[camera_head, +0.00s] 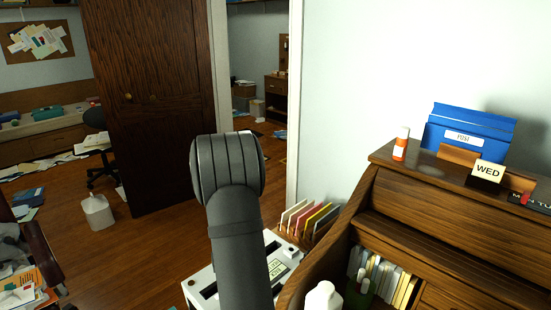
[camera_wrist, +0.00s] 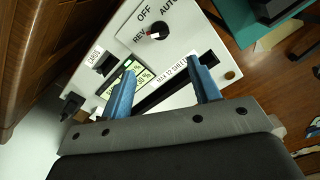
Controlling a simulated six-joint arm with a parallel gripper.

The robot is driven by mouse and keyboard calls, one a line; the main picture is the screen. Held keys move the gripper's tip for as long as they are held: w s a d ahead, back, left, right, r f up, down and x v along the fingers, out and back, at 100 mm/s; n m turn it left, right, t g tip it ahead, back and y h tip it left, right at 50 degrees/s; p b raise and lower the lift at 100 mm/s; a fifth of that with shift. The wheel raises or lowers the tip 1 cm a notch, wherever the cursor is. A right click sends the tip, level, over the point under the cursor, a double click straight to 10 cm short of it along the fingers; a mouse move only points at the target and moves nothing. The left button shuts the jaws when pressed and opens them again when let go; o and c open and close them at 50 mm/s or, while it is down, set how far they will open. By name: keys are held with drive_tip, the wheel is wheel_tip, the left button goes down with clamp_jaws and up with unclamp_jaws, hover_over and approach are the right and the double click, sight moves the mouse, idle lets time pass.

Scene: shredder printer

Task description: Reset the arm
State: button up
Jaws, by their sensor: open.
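My arm rises in the middle of the head view, and its end is hidden there. In the wrist view my gripper (camera_wrist: 158,88) is open, with two blue fingers apart and nothing between them. Below the fingers is the white shredder (camera_wrist: 185,45), with a dark slot and a dial marked OFF, AUTO and REV. The shredder also shows in the head view (camera_head: 283,252), partly behind my arm.
A wooden roll-top desk (camera_head: 440,210) stands at the right, with a blue file box (camera_head: 468,135) and an orange bottle (camera_head: 400,145) on top. Coloured folders (camera_head: 310,218) stand beside the shredder. A dark door (camera_head: 145,100) stands open. Papers litter the floor.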

wheel_tip(320, 180, down, 14)
drive_tip(key=shift+r, duration=0.2)
drive_tip(key=shift+f+m, duration=0.1)
drive_tip(key=shift+m, duration=0.2)
drive_tip(key=m, duration=1.3)
idle(0.4)
